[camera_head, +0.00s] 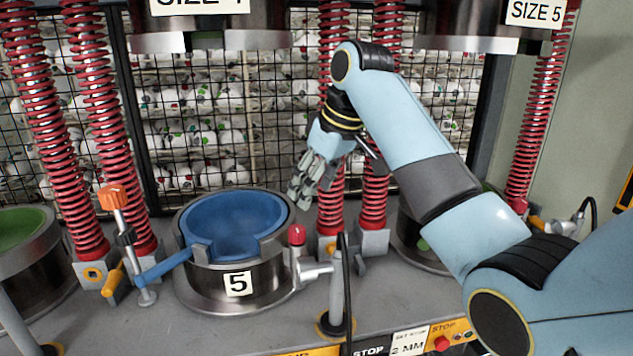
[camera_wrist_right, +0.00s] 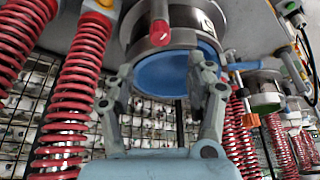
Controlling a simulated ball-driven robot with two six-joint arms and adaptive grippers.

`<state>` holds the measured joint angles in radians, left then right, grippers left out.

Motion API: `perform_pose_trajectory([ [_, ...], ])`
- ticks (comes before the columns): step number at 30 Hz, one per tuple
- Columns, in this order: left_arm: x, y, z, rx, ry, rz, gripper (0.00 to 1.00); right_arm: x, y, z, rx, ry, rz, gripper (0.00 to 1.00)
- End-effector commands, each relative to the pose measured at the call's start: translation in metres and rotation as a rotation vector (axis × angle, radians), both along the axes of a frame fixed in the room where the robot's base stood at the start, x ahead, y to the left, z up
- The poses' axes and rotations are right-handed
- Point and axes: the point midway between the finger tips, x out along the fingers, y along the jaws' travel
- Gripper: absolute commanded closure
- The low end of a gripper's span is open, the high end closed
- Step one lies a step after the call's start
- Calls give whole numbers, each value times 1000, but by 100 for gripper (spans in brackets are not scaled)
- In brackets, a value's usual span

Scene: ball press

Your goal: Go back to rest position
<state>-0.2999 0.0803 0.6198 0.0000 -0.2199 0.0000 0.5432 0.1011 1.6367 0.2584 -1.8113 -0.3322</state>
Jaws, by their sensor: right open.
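My right arm comes in from the right in the head view. My right gripper (camera_head: 303,190) hangs above the press bench, just right of the blue-lined press bowl labelled 5 (camera_head: 238,290), and points down. In the right wrist view the right gripper (camera_wrist_right: 160,85) shows its two fingers spread apart with nothing between them. The blue bowl lies beyond the fingertips and looks apart from them. My left gripper is in neither view.
Red springs (camera_head: 527,125) and posts stand around the bowl. An orange-topped lever (camera_head: 113,197) is at its left, a red-knobbed handle (camera_head: 297,236) at its right. A wire cage of balls (camera_head: 205,120) is behind. A press head (camera_head: 210,40) hangs above.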

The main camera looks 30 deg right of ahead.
Motion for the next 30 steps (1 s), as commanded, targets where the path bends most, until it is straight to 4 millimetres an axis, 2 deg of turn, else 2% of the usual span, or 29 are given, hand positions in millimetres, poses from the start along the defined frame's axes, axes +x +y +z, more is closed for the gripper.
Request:
perform_pose_trajectory([
  [6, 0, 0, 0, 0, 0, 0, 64, -4, -1, 9, 0, 1, 1, 45],
  [20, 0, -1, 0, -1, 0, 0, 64, -7, -2, 5, -1, 4, -3, 45],
  [23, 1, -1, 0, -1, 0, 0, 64, -26, -4, -17, -10, 15, -28, 45],
  [25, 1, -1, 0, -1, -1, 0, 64, -52, -6, -42, -21, 25, -59, 45],
  [29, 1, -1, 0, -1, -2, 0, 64, -120, -12, -88, -48, 40, -136, 45],
  [30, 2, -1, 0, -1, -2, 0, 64, -143, -14, -98, -56, 42, -159, 45],
])
